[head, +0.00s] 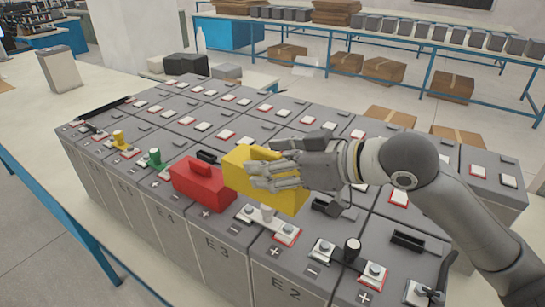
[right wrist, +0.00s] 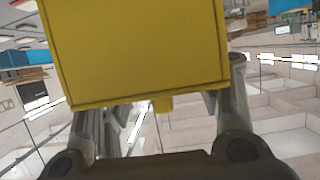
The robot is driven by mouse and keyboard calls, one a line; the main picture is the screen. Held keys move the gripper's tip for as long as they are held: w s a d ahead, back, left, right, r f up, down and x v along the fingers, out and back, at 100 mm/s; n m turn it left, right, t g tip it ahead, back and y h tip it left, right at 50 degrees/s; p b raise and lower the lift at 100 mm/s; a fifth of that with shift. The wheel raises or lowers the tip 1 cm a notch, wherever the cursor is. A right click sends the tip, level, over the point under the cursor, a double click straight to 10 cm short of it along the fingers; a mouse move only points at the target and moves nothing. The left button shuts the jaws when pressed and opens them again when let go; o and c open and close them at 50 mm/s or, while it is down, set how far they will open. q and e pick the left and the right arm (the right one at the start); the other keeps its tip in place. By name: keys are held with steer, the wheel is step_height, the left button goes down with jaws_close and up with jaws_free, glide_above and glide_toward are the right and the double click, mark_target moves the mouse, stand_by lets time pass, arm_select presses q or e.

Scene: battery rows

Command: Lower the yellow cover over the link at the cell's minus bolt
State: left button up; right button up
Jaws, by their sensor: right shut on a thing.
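The yellow cover (head: 236,181) is a box held in my right gripper (head: 268,170), above the battery row between the red cover and the front cells. In the right wrist view the yellow cover (right wrist: 135,50) fills the top middle, between the fingers. A metal link (head: 268,214) with bolts at its two ends lies bare on the cell tops near the E3 mark, just below and in front of the cover. The cover looks raised above the tops; the exact gap cannot be told. My left gripper is not in view.
A red cover (head: 203,182) sits close to the left of the yellow one. A black bar (head: 103,108) lies at the far left.

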steer(key=shift+f+b, duration=0.3)
steer(key=shift+f, duration=0.75)
steer(key=shift+f+b, duration=0.6)
steer(key=shift+f, duration=0.25)
steer(key=shift+f+b, duration=0.4)
steer(key=shift+f, duration=0.45)
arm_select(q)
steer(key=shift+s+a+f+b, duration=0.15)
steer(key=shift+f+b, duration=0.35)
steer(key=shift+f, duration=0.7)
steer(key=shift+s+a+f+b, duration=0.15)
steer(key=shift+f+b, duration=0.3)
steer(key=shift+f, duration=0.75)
arm_select(e)
steer(key=shift+f, duration=2)
steer(key=o, duration=1.1)
